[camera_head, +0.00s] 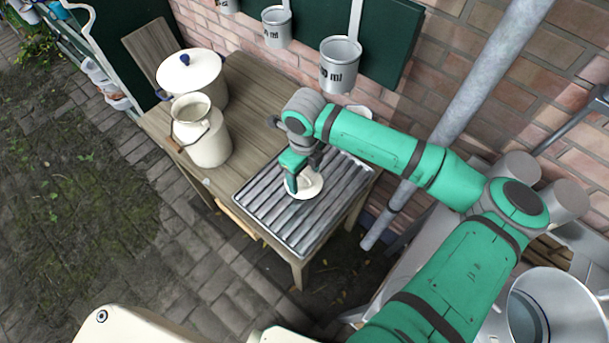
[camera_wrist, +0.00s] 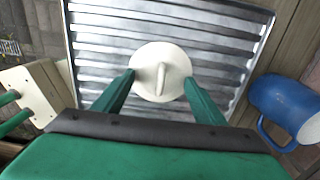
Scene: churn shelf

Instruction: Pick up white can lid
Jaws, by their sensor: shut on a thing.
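The white can lid (camera_head: 309,187) is a round disc on the ribbed metal tray (camera_head: 262,212) at the right end of the wooden table. In the wrist view the lid (camera_wrist: 148,52) shows from above, with a raised white handle across its middle. My gripper (camera_head: 293,186) is at the lid from above. In the wrist view the two green fingers of my gripper (camera_wrist: 160,80) stand at the left and right edges of the lid and are shut on it. I cannot tell whether the lid touches the tray. The white can (camera_head: 207,140) stands open-topped to the left.
A white pot (camera_head: 190,72) with a blue knob stands behind the can on the table (camera_head: 257,88). A blue mug (camera_wrist: 285,103) stands right of the tray in the wrist view. Metal cups (camera_head: 340,65) hang on the wall. A grey pipe (camera_head: 480,80) slants behind my arm.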

